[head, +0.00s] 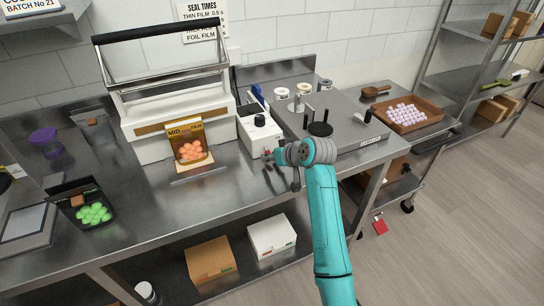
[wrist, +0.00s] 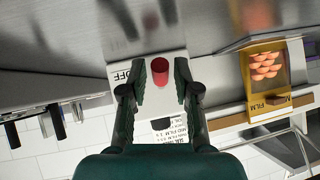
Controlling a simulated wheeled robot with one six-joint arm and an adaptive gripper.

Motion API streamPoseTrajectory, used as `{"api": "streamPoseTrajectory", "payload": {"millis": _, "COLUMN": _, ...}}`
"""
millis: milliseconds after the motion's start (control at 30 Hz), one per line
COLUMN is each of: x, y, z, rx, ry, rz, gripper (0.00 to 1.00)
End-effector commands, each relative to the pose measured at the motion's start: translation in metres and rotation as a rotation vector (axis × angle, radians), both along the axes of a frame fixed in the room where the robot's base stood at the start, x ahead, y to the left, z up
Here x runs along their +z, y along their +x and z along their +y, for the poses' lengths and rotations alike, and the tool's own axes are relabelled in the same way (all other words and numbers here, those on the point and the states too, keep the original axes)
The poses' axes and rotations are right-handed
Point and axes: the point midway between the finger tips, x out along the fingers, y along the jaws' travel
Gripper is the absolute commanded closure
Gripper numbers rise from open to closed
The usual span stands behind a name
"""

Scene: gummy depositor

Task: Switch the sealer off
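The sealer (head: 178,112) is a white machine with a black-gripped lever, at the back left of the steel bench in the head view. Beside it stands a white control box (head: 259,130) with a black knob on top and a small red switch (head: 267,152) low on its front. In the wrist view the red switch (wrist: 160,72) sits on the white face (wrist: 152,105), with the printed word OFF to its left. My gripper (wrist: 161,70) is open, its dark fingertips on either side of the red switch with gaps visible. In the head view my wrist partly hides the gripper (head: 272,160).
An orange-gummy pouch marked MID FILM (head: 187,140) stands at the sealer's front. A dark pouch of green gummies (head: 90,208) is farther left. To the right are a steel hotplate-like unit (head: 340,128) and a brown tray (head: 415,122) of pale gummies. Bare bench lies in front.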

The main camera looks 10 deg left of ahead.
Motion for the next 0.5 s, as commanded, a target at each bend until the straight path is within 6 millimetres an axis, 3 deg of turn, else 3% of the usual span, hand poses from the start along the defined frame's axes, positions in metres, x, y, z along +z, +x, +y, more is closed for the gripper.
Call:
{"api": "streamPoseTrajectory", "payload": {"millis": 333, "x": 0.001, "y": -0.001, "z": -0.001, "rx": 0.000, "ry": -0.001, "rz": 0.001, "gripper": 0.57}}
{"api": "streamPoseTrajectory", "payload": {"millis": 500, "x": 0.010, "y": -0.009, "z": -0.011, "rx": -0.001, "ry": -0.001, "rz": 0.000, "gripper": 0.57}}
